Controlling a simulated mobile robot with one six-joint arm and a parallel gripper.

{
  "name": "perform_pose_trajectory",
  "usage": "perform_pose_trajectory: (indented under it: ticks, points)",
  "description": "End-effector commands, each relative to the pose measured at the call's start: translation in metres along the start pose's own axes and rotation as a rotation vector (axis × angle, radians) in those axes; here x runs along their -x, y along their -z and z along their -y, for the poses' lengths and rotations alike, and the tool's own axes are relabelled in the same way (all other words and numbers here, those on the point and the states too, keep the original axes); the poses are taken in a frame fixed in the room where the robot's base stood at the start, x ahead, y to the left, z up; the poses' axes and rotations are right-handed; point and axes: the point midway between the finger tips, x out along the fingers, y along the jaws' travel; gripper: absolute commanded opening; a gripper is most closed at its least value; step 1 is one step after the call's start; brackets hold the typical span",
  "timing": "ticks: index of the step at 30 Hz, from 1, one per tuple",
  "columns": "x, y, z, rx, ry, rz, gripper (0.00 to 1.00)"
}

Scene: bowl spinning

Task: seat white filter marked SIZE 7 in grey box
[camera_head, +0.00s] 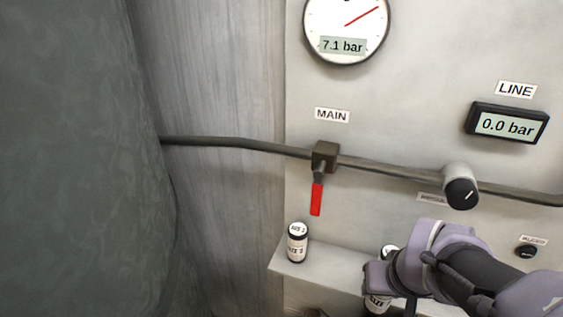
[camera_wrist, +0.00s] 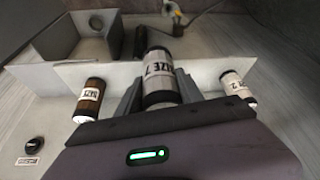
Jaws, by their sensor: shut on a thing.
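My gripper (camera_wrist: 158,104) is shut on a filter (camera_wrist: 160,72) with a dark end and a pale body lettered SIZE 7. The held filter sits between the fingers, in front of the pale shelf. In the head view my gripper (camera_head: 380,280) is at the shelf's right part.
A dark-ended, white-labelled filter (camera_head: 297,243) stands on the shelf (camera_head: 325,284). Two filters, left (camera_wrist: 90,98) and right (camera_wrist: 238,88), flank my gripper in the wrist view. A pipe, a red-handled valve (camera_head: 316,198) and a knob (camera_head: 461,190) are above the shelf.

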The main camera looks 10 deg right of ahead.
Motion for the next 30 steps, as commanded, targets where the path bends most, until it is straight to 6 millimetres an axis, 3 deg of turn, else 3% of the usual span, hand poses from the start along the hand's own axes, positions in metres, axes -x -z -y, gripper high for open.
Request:
perform_pose_trajectory:
  ticks: [6, 24, 30]
  points:
    - [0.011, -0.016, -0.011, -0.001, -0.001, -0.001, 0.0]
    - [0.052, 0.0, -0.011, 0.002, -0.001, 0.0, 0.0]
    - [0.051, 0.0, -0.011, 0.001, 0.0, 0.001, 0.0]
